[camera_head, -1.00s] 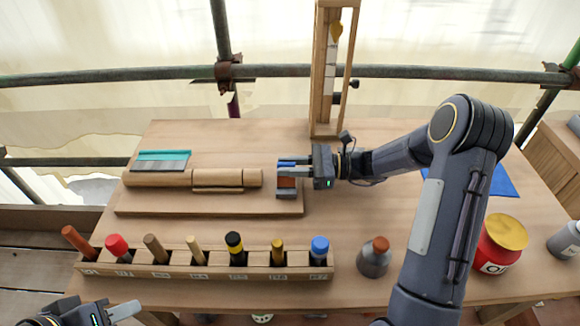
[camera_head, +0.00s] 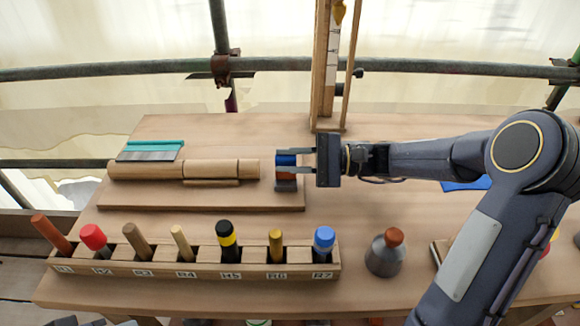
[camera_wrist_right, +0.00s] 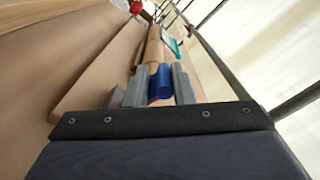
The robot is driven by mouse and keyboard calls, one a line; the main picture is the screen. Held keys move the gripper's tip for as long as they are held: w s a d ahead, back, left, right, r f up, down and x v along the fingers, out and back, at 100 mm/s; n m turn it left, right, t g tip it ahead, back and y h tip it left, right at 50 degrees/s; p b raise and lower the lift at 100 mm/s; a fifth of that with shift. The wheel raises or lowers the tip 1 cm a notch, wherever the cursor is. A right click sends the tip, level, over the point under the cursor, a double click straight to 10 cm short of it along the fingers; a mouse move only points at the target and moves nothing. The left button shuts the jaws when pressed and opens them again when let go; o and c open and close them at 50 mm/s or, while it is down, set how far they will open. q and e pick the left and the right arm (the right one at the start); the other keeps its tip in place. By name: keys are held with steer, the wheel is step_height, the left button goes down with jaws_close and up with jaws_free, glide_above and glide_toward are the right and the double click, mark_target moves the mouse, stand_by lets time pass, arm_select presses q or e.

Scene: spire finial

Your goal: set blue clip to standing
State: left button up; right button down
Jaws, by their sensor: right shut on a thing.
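The blue clip (camera_head: 286,159) is a small blue piece with a reddish-brown part under it, at the right end of the long wooden board (camera_head: 240,200). A small grey block (camera_head: 286,187) shows below it. My right gripper (camera_head: 285,163) reaches in from the right and is shut on the blue clip. In the right wrist view the blue clip (camera_wrist_right: 161,82) shows as a blue rounded piece between the two grey fingers. Whether it touches the grey block is hard to tell. Only a dark sliver of my left arm shows at the bottom left edge.
A rack (camera_head: 200,268) of several colour-topped tools stands in front. A grey flask (camera_head: 385,255) is right of it. A tall wooden frame (camera_head: 328,70) stands behind.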

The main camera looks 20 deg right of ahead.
steer(key=shift+s+f+n+b, duration=0.3)
steer(key=shift+s+n+b, duration=0.1)
steer(key=shift+n+b, duration=0.5)
steer(key=c, duration=1.2)
jaws_free()
steer(key=shift+r, duration=0.1)
steer(key=shift+c, duration=0.2)
steer(key=shift+a+r, duration=0.1)
steer(key=v, duration=0.8)
steer(key=shift+p, duration=0.3)
steer(key=shift+a, duration=0.1)
